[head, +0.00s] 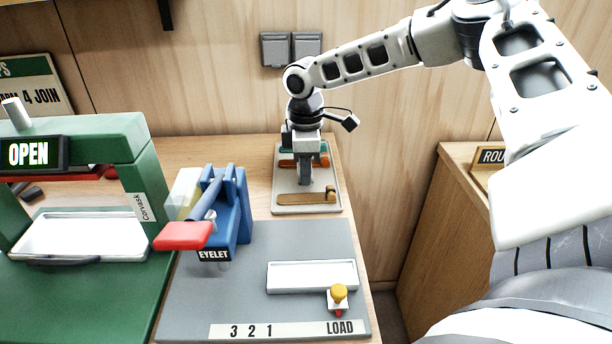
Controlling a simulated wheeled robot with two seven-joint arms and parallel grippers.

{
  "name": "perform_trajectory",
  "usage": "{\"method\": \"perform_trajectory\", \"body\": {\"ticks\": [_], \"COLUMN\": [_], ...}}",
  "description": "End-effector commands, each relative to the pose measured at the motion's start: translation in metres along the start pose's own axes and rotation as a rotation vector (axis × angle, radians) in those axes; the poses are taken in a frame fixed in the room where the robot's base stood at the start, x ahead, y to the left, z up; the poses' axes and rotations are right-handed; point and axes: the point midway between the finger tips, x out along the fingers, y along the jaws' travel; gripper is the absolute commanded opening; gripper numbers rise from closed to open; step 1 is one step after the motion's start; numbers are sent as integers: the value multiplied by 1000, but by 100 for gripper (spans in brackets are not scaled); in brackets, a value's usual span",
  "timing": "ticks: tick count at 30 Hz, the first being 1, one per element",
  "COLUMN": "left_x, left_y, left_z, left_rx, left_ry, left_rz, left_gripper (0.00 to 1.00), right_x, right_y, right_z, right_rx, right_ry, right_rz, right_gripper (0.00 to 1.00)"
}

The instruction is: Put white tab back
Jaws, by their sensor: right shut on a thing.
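My right gripper (305,181) points straight down over the grey tab tray (283,208) at the back right of the bench. It is shut on the white tab, which is mostly hidden by the fingers and hard to tell from the pale tray. The fingertips are low, at or just above the tray, between an orange tab (323,160) and a tan tab (308,197). A teal tab (289,149) lies at the back of the tray, partly behind the gripper. My left gripper is out of view.
A blue eyelet press (240,205) with a red handle stands left of the tray. In front lie a grey mat (240,290), a white shallow tray (312,275) and a yellow-knobbed piece (339,293). A green machine (150,180) fills the left. The bench ends just right of the tab tray.

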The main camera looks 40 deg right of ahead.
Motion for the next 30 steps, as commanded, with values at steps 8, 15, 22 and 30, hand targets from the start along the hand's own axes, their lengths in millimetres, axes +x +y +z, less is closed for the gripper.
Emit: {"method": "perform_trajectory", "body": {"ticks": [8,15,22,30], "left_x": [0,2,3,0], "left_y": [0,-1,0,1], "left_z": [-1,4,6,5], "left_rx": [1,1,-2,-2], "left_ry": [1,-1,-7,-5], "left_rz": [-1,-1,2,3], "left_gripper": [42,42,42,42], "right_x": [20,24,26,25], "right_y": [-1,-1,-1,-1], "right_z": [1,1,1,1], "right_rx": [1,1,1,1], "right_ry": [-1,-1,-2,-2], "right_rz": [0,-1,-1,-1], "right_gripper": [0,0,38,38]}}
